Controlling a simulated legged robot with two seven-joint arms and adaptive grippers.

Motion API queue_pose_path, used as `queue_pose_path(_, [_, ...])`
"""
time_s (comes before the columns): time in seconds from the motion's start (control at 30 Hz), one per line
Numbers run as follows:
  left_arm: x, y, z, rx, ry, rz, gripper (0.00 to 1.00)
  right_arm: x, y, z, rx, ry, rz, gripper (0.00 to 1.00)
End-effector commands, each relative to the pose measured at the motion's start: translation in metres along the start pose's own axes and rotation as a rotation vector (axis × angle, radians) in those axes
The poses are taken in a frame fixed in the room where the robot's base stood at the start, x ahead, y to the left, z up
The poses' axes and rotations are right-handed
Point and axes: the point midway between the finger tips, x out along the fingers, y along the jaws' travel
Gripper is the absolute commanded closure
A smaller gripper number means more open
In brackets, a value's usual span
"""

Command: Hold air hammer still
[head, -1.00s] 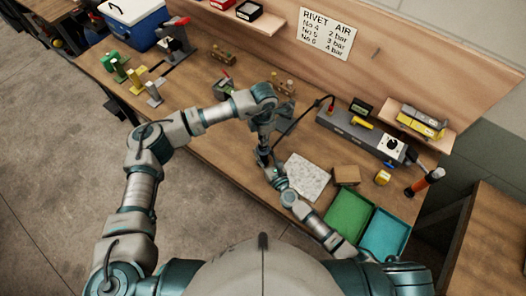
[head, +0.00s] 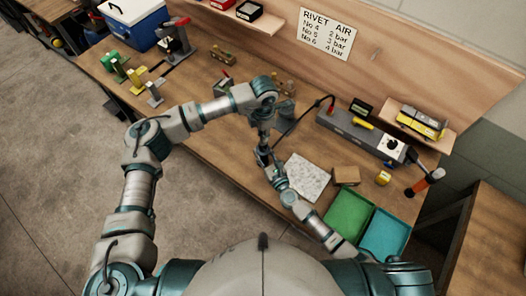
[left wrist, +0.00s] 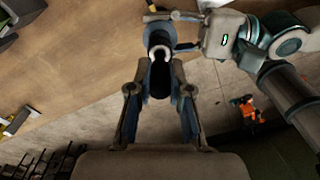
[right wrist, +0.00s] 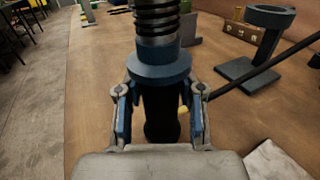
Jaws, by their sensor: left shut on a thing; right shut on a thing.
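The air hammer is a dark cylinder with a blue-grey collar and a coil spring, seen close in the right wrist view (right wrist: 160,65). My right gripper (right wrist: 160,112) is shut on its black body below the collar. In the left wrist view, the dark tool (left wrist: 160,80) lies between the fingers of my left gripper (left wrist: 160,100), which is shut on it. My right gripper also shows there, at the upper right beside the tool. In the head view, both grippers meet over the bench, left (head: 266,122) above right (head: 264,158); they hide most of the tool.
A black hose (head: 308,112) runs from near the grippers toward a grey air unit (head: 360,132). A dark ring stand (right wrist: 268,40) is close by. A speckled pad (head: 306,177), green tray (head: 347,214) and teal tray (head: 384,234) lie to the right.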

Motion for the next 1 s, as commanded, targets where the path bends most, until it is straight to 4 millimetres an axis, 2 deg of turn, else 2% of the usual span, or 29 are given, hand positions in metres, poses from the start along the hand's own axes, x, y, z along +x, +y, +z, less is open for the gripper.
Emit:
queue_pose_path(0.47, [-0.011, 0.000, 0.000, 0.000, -0.001, 0.001, 1.00, 0.000, 0.000, -0.001, 0.000, 0.002, -0.001, 1.00])
queue_pose_path(0.8, [-0.036, 0.000, 0.000, 0.000, -0.001, 0.002, 1.00, -0.001, 0.000, -0.001, 0.000, 0.003, -0.001, 1.00])
queue_pose_path(1.0, [-0.039, 0.000, 0.000, 0.000, 0.000, 0.000, 1.00, -0.001, 0.000, -0.002, 0.000, 0.003, 0.000, 1.00])
